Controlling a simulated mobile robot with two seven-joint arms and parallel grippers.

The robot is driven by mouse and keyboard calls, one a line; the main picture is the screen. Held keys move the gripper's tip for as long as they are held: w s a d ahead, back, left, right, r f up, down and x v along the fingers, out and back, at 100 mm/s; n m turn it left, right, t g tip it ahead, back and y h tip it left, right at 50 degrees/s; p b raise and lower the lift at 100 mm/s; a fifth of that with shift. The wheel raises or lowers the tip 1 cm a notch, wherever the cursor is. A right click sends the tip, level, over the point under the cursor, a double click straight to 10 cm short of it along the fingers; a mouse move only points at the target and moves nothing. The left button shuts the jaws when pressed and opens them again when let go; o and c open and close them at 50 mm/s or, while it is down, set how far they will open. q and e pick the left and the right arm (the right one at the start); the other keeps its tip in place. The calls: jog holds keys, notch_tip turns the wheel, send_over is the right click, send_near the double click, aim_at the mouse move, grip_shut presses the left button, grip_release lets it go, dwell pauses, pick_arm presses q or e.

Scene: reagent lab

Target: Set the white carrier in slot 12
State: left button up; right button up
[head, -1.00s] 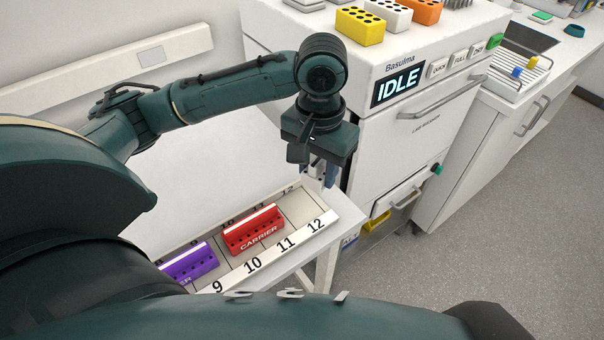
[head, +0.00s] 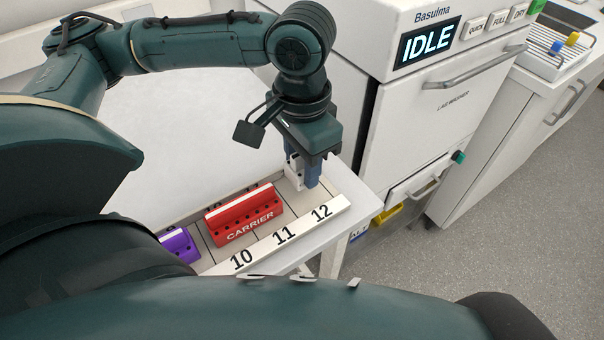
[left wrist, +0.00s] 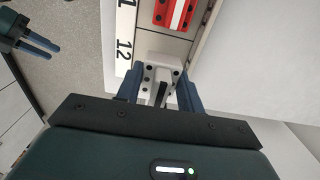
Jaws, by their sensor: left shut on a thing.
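My left gripper (head: 308,178) is shut on the white carrier (head: 293,172), low over the slot 12 end of the rack (head: 285,240). In the left wrist view the carrier (left wrist: 160,78) sits between the blue fingers of my left gripper (left wrist: 160,92), beside the 12 label (left wrist: 125,48). My gripper hides much of the carrier and slot in the head view. I cannot tell whether the carrier touches the slot floor. My right gripper (left wrist: 52,47) is at the upper left of the left wrist view, its fingers apart and empty.
A red carrier (head: 243,215) stands in the rack to the left of the white one. A purple carrier (head: 180,245) is further left. The washer (head: 440,110), showing IDLE, stands right of the table. The white table top (head: 200,130) behind the rack is bare.

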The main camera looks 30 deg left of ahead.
aim_at(302, 175)
pick_arm(q)
notch_tip(302, 175, down, 3)
jog(key=shift+r, duration=0.1)
jog(key=shift+f+b, duration=0.25)
jog(key=shift+b, duration=0.05)
jog(key=shift+f, duration=0.1)
jog(key=o, duration=0.7)
